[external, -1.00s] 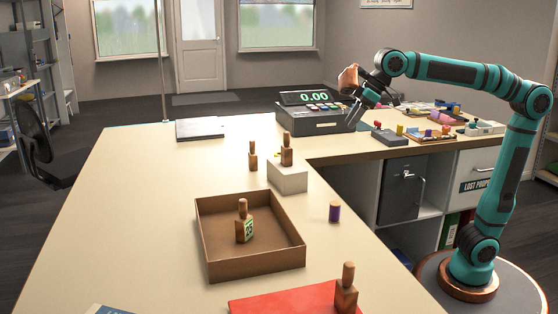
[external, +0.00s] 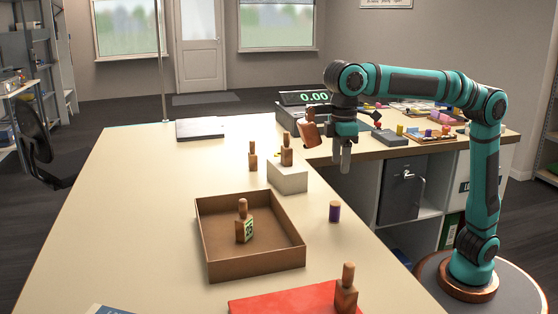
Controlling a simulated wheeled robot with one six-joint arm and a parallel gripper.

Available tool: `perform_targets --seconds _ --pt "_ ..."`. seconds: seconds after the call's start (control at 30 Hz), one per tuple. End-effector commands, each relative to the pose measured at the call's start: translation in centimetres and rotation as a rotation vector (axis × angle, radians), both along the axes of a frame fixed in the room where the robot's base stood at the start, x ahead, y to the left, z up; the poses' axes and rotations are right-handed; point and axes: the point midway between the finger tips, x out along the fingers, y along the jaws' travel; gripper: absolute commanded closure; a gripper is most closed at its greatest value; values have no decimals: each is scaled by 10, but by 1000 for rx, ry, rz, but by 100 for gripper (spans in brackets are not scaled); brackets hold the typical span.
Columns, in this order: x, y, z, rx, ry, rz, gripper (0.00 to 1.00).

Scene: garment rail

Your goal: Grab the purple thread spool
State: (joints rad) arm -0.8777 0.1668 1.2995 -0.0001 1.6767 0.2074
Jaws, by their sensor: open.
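The purple thread spool (external: 334,212) stands upright on the tabletop, right of the brown tray and near the table's right edge. It is small, with a purple middle and tan ends. My gripper (external: 345,165) hangs pointing down above and slightly right of the spool in the picture, apart from it. Its jaws are open and I see nothing between them, though the fingers overlap in this view.
A brown tray (external: 253,272) holds a wooden stamp with a green label (external: 244,225). A white block (external: 288,179) bears a wooden stamp (external: 287,150), with another stamp (external: 252,157) beside it. A red mat (external: 280,302) lies in front with a stamp (external: 346,290). A register (external: 302,108) stands behind.

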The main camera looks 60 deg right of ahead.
Motion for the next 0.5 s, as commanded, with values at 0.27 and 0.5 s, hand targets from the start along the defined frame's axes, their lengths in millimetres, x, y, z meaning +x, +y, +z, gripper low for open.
perform_targets --seconds 0.27,0.5 --pt "0 -1 -50 -1 2 -1 45" --pt "0 -1 -90 -1 1 -1 45"
